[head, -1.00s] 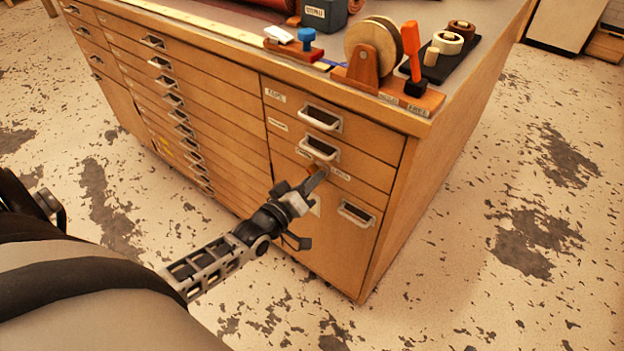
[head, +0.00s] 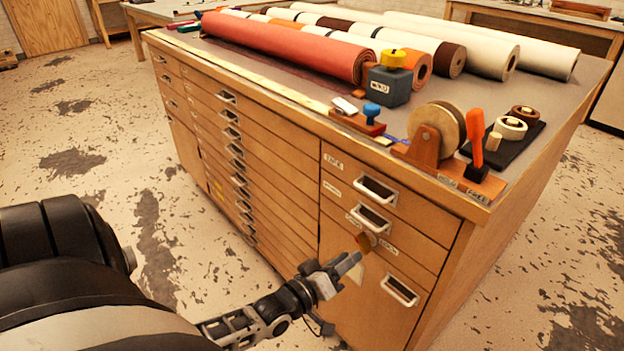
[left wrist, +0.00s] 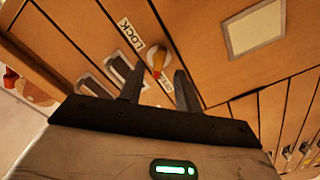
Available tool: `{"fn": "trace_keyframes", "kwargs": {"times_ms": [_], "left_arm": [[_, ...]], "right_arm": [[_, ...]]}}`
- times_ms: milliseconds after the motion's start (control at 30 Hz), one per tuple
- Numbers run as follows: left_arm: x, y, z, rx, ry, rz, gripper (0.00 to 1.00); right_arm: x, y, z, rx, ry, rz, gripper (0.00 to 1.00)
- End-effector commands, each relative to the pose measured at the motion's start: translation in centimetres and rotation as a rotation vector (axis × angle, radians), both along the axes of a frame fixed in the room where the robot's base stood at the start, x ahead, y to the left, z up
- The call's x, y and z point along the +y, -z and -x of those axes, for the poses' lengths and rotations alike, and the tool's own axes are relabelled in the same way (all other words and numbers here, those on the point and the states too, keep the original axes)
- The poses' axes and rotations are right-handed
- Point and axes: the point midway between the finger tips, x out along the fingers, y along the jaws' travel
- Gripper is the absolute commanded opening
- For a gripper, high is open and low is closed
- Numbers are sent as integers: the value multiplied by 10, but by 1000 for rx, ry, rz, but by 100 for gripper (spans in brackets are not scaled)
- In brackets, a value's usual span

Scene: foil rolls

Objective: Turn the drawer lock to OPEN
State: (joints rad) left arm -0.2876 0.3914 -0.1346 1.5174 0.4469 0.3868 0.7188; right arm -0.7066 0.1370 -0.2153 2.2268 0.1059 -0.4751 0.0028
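The drawer lock (head: 366,242) is a small orange-brown knob on a round plate, on the cabinet's right column below two small drawers. In the left wrist view the knob (left wrist: 158,61) sits by a LOCK label (left wrist: 131,34) and a second label (left wrist: 166,88) partly hidden by a finger. Which label the knob points to is not clear. My left gripper (head: 350,263) is just in front of the lock. Its fingers (left wrist: 159,72) are apart, on either side of the knob in that view; contact is not visible. My right gripper is out of view.
The wooden cabinet (head: 268,160) has protruding handles, one (head: 400,291) below the lock. On its top lie foil rolls (head: 290,45), a tape dispenser (head: 437,132), a grey block (head: 388,86) and an orange-handled tool (head: 477,140). Open floor (head: 90,150) lies at left.

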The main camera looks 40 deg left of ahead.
Motion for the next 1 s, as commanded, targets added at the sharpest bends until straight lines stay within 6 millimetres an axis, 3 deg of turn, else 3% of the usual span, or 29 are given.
{"fn": "trace_keyframes", "kwargs": {"times_ms": [200, 433, 633, 1000], "left_arm": [[5, 0, 57, 5, 1, 0, 34], [8, 0, 98, 4, -1, 1, 34], [9, 0, 113, 0, 0, 1, 34], [9, 0, 114, 0, 0, 0, 34]], "right_arm": [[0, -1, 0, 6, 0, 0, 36], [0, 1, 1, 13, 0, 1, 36], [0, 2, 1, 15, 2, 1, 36], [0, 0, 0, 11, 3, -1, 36]]}}
